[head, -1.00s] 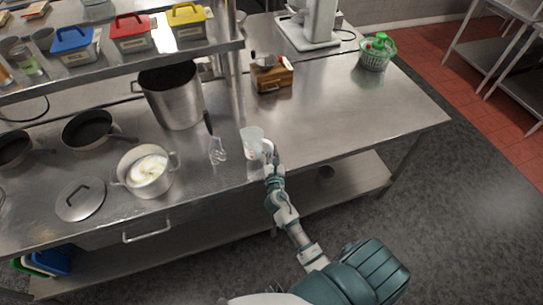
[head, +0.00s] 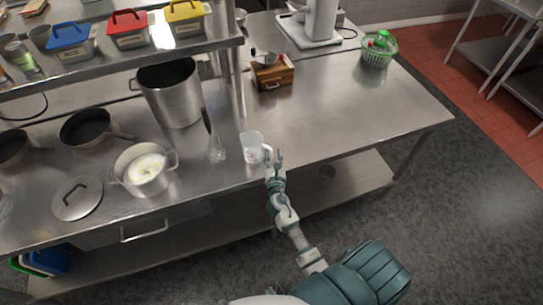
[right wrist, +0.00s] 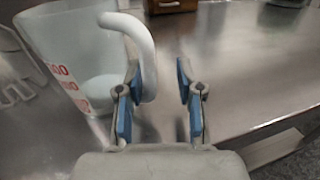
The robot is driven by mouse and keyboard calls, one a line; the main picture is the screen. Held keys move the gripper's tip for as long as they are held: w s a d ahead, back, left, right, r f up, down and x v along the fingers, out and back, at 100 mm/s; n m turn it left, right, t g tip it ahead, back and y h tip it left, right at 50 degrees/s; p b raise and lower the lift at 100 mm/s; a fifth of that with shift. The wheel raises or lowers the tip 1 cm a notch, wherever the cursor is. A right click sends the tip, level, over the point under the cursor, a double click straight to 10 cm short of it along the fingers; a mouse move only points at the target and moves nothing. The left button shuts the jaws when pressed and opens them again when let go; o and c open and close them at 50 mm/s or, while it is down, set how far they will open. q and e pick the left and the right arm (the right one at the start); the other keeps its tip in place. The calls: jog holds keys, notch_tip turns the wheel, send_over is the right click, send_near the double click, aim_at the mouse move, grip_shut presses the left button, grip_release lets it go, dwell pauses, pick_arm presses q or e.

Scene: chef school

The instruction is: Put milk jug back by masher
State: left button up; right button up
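The translucent milk jug (head: 251,146) with red markings stands upright on the steel counter, near its front edge. It also shows at the left of the right wrist view (right wrist: 75,50), its white handle (right wrist: 140,40) towards me. The masher (head: 216,148), with a dark handle and wire end, is just left of the jug, a small gap apart. My right gripper (head: 275,157) is at the handle side of the jug. In the right wrist view its fingers (right wrist: 160,85) are apart, with the handle close to the left finger; contact cannot be told. My left gripper is not in view.
A pot with white contents (head: 145,169), a lid (head: 77,199) and a tall stockpot (head: 173,95) stand left of the masher. A wooden box (head: 273,73) and a green-white basket (head: 378,51) are further back. The counter right of the jug is clear.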

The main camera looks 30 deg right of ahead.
jog(key=shift+d, duration=0.15)
jog(key=b+v, duration=0.1)
jog(key=v, duration=1.1)
jog(key=shift+r, duration=0.2)
